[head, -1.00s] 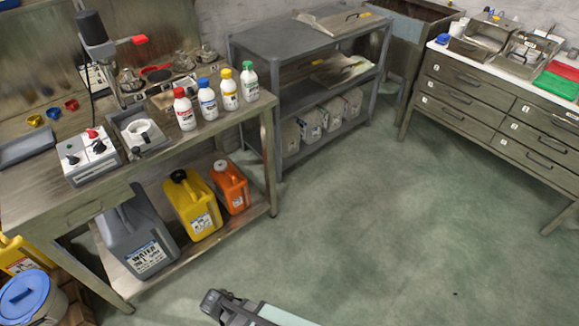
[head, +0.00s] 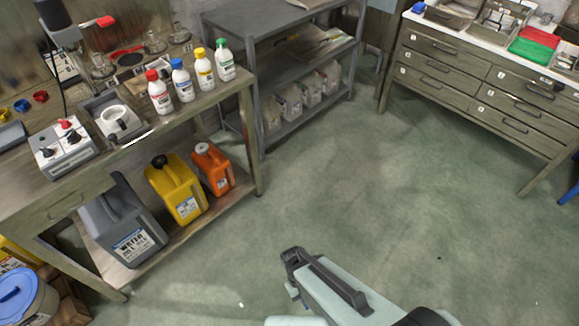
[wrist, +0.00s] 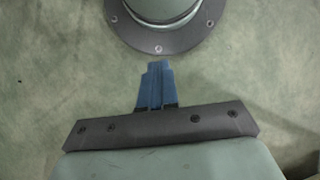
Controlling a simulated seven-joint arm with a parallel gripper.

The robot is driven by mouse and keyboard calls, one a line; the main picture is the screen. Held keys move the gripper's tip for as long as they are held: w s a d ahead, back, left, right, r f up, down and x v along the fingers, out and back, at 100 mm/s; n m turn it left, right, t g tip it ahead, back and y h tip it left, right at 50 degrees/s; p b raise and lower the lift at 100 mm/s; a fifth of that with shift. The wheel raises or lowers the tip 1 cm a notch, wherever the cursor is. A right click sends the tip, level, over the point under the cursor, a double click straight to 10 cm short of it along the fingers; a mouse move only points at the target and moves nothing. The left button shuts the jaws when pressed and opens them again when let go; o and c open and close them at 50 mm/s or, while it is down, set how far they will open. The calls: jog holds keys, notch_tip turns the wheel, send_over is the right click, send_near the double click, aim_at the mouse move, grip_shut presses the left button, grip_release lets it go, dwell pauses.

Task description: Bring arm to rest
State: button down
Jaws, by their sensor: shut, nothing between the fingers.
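My gripper (wrist: 157,68) shows in the wrist view, with its narrow blue fingers together and nothing between them. It is over plain green-grey floor. In the head view, a pale grey-green part of my arm (head: 345,298) with dark trim reaches in from the bottom edge, over open floor. The fingers cannot be made out clearly there. My arm is apart from the benches and shelves.
A workbench (head: 205,118) at left carries bottles, with jerrycans (head: 178,190) on its lower shelf. A metal shelf unit (head: 250,25) stands behind. A drawer cabinet (head: 455,75) is at right. A blue-lidded bucket (head: 18,295) is at lower left. The middle floor (head: 380,200) is clear.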

jog(key=s+d+m+y, duration=0.1)
jog(key=d+m, duration=0.1)
jog(key=d, duration=0.3)
jog(key=s+d+f+m+g+y, duration=0.1)
jog(key=d+m, duration=0.2)
jog(key=d, duration=0.3)
jog(key=shift+d+f+g+y, duration=0.15)
jog(key=shift+d+g+y, duration=0.1)
jog(key=shift+g+y, duration=0.05)
jog(key=shift+s, duration=0.1)
dwell(0.4)
